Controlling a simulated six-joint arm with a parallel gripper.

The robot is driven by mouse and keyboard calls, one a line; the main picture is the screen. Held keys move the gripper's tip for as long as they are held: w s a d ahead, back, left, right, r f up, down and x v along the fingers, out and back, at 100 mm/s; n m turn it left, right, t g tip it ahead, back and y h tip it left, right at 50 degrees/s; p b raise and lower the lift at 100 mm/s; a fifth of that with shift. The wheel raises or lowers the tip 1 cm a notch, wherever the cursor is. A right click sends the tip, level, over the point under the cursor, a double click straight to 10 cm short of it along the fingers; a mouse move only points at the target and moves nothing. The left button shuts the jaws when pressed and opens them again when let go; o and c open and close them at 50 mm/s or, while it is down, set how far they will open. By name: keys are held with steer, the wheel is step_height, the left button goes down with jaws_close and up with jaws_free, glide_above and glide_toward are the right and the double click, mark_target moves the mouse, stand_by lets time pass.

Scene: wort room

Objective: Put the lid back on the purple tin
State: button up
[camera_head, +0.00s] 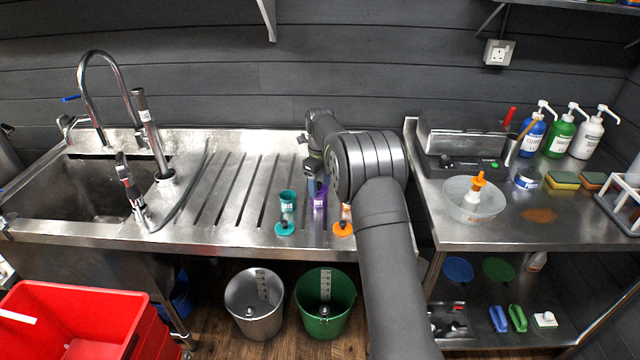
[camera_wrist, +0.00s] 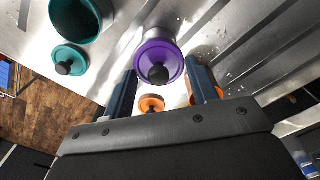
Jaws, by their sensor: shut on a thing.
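The purple tin (camera_head: 320,201) stands on the steel drainboard between the teal and orange tins, its top partly hidden by my gripper (camera_head: 317,180). In the wrist view, my gripper (camera_wrist: 161,66) has one finger on each side of the purple lid (camera_wrist: 145,62), which has a black knob, and is shut on it. The purple tin (camera_wrist: 158,36) shows just behind the lid, in line with it. I cannot tell whether the lid touches the tin's rim or is a little above it.
The open teal tin (camera_head: 288,200) has its teal lid (camera_head: 284,229) lying in front. An orange tin (camera_head: 346,211) stands at right, with an orange lid (camera_head: 343,229) before it. The sink (camera_head: 75,190) is at left. Steel (camera_head: 270,105) and green (camera_head: 325,300) buckets stand below.

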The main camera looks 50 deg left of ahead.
stand_by(0.4)
steer(key=o, duration=1.5)
steer(key=shift+r, duration=3.5)
jaws_close()
steer(key=shift+f, duration=0.45)
